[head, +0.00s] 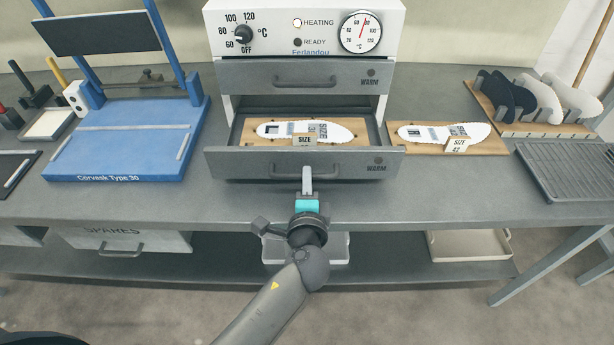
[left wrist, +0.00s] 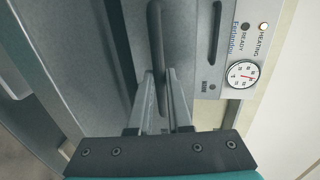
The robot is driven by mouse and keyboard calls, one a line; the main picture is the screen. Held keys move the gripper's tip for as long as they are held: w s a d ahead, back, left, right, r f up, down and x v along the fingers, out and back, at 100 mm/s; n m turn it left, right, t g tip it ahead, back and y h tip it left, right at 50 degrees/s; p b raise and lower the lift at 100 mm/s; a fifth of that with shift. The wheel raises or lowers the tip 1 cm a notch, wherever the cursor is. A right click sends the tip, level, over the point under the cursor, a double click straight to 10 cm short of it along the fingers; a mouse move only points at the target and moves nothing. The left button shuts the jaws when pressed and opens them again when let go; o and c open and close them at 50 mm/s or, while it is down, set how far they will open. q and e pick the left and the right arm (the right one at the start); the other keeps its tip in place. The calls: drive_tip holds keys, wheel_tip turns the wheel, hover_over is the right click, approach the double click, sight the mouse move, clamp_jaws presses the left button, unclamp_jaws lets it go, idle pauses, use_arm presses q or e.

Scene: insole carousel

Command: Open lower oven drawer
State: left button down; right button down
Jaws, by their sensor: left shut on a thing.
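The oven's lower drawer (head: 232,166) is pulled out, showing a white insole (head: 290,128) on a wooden board inside. My left gripper (head: 307,178) is at the middle of the drawer front. In the left wrist view, my left gripper's fingers (left wrist: 160,103) are closed around the drawer's bar handle (left wrist: 155,35). The upper drawer (head: 260,75) is shut. My right gripper is in neither view.
A second board with an insole (head: 495,147) lies on the bench right of the oven. A blue press (head: 120,150) stands to the left. A rack of insoles (head: 540,125) and a grey tray (head: 575,172) are at right. Bare bench lies before the drawer.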

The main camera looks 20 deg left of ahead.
use_arm(q)
drive_tip(key=shift+s+d, duration=0.1)
drive_tip(key=shift+s, duration=0.25)
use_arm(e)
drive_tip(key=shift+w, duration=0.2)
use_arm(q)
drive_tip(key=c, duration=0.8)
unclamp_jaws()
drive_tip(key=shift+c, duration=0.2)
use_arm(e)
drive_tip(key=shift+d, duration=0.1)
